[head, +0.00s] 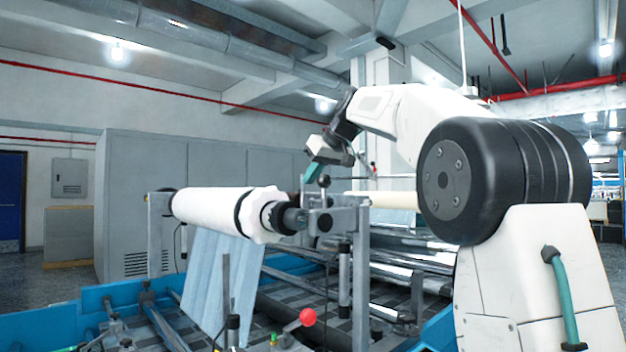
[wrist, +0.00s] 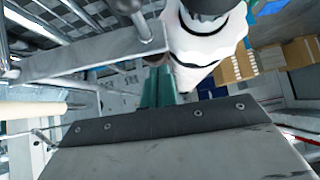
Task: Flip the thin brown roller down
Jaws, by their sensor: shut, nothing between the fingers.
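A thin pale tan roller (head: 393,200) lies level behind the metal bracket in the head view, its right part hidden by my arm. In the wrist view a similar cream-tan roller (wrist: 30,110) enters from the left edge. No darker brown roller is clearly visible. My gripper (head: 309,177) has teal fingers pointing down, just above the bracket at the right end of the large white roll (head: 215,205). In the wrist view my gripper (wrist: 158,90) is shut and empty, beside the white roll (wrist: 200,45) and the grey bracket bar (wrist: 95,58). Contact cannot be told.
The blue machine frame (head: 55,329) holds several metal rollers below. Light blue film (head: 215,285) hangs from the white roll. A red ball knob (head: 307,316) stands in front. Grey cabinets (head: 135,200) are behind, and cardboard boxes (wrist: 235,68) show in the wrist view.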

